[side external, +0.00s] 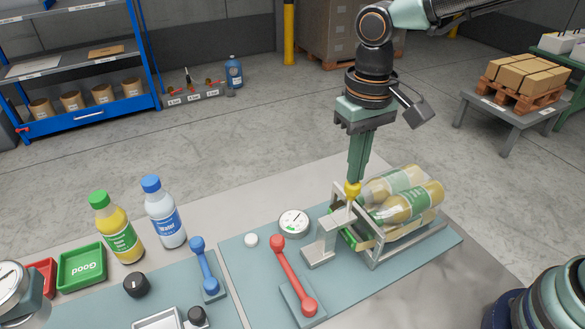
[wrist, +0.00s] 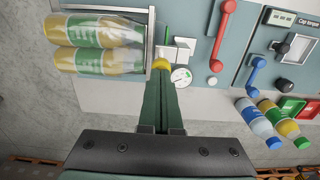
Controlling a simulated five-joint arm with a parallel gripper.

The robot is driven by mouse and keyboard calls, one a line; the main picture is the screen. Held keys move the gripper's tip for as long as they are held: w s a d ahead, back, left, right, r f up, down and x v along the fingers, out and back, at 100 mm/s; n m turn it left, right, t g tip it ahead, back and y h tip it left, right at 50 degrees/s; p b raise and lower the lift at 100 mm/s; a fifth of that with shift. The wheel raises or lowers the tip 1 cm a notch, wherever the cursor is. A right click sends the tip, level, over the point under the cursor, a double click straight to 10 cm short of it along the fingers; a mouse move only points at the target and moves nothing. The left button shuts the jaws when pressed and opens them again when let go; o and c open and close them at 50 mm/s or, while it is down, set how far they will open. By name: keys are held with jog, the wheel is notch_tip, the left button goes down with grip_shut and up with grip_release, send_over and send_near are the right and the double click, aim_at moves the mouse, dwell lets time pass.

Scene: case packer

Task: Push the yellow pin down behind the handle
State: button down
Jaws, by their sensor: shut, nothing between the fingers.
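The yellow pin (side external: 352,190) stands upright at the near left end of the metal case frame, beside the bottles. It also shows in the wrist view (wrist: 161,64), just past my fingertips. My gripper (side external: 354,177) is shut and empty, pointing down with its tips right at the pin's top; I cannot tell whether they touch. The fingers show as dark green bars in the wrist view (wrist: 162,82). A grey bracket with a pale upright plate (side external: 326,232) stands just left of the pin. A red lever handle (side external: 292,272) is further left. The pin's lower part is hard to make out.
The metal frame (side external: 372,262) holds clear bottles with green labels (side external: 408,205). A round gauge (side external: 294,222) and white button (side external: 251,240) lie left of the bracket.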

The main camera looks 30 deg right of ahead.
aim_at(354, 187)
jog(key=shift+f, duration=0.1)
jog(key=shift+f, duration=2.15)
jog(key=shift+d, duration=0.1)
notch_tip(354, 187, up, 15)
jog(key=shift+f, duration=0.15)
jog(key=s+d+f+t, duration=0.2)
jog(key=d, duration=0.6)
jog(key=s+d+f+t, duration=0.1)
jog(key=s+d+t, duration=0.1)
jog(key=d, duration=0.6)
jog(key=shift+s+d+f+t, duration=0.25)
jog(key=shift+d+f+t, duration=0.15)
jog(key=shift+t, duration=0.4)
